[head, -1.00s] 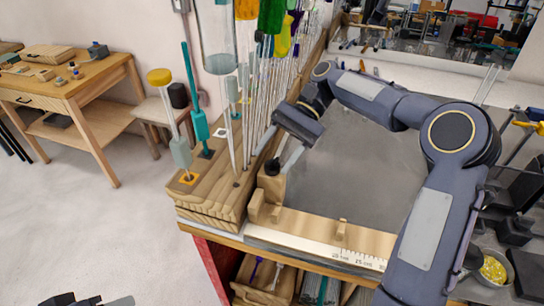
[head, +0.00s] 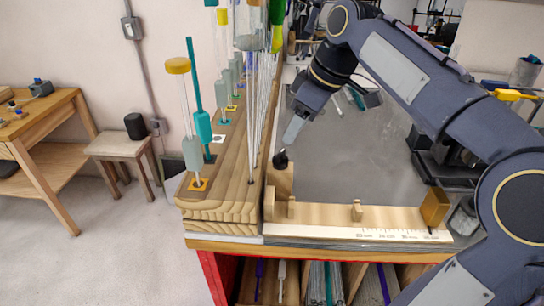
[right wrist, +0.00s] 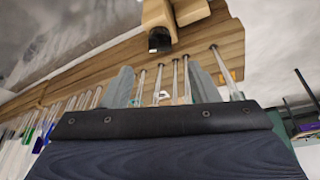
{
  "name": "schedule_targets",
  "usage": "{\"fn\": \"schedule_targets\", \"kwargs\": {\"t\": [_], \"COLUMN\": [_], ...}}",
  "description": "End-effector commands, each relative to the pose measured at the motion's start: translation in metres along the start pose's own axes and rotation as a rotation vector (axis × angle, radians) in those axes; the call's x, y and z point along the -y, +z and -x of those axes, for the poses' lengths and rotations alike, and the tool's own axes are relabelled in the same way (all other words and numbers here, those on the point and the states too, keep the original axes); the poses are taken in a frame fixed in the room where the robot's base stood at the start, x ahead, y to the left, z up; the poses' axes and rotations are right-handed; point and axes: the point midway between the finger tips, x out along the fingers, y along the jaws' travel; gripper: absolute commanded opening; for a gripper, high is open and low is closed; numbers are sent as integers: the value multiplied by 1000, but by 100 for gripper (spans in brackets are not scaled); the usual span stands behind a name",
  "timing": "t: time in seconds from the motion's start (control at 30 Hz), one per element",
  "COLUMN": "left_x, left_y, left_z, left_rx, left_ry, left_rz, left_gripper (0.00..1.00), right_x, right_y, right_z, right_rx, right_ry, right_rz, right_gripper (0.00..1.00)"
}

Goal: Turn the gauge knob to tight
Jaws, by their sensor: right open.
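The gauge is a pale wooden rail (head: 325,215) with a printed scale along the front edge of the bench. Its small black knob (head: 281,159) sits on top of the upright wooden block at the rail's left end. The knob also shows at the top of the right wrist view (right wrist: 159,42). My right gripper (head: 293,131) is just above and behind the knob, apart from it. In the right wrist view its two grey fingers (right wrist: 161,86) are spread with nothing held between them. My left gripper is not in view.
A wooden rack (head: 225,195) with many upright glass rods stands close to the left of the knob. A brass-coloured block (head: 435,207) sits at the rail's right end. The grey bench top (head: 350,165) behind the rail is largely clear.

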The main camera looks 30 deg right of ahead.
Motion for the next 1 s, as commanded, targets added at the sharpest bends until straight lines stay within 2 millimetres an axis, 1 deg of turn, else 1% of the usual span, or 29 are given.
{"fn": "schedule_targets", "kwargs": {"t": [0.3,0.4,0.5,0.6,0.83,0.87,1.0], "left_x": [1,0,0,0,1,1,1], "left_y": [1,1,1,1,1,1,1], "left_z": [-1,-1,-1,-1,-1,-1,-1], "left_rx": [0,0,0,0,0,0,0], "left_ry": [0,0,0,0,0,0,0], "left_rz": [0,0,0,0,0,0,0], "left_gripper": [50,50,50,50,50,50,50], "right_x": [1,1,1,1,1,1,1], "right_y": [0,0,0,0,0,0,0], "right_z": [-48,-62,-70,-74,-75,-75,-75], "right_rx": [5,4,3,2,2,2,2], "right_ry": [-5,-4,-3,-3,-3,-3,-3], "right_rz": [3,2,2,1,1,1,1], "right_gripper": [54,54,54,54,54,52,33]}}
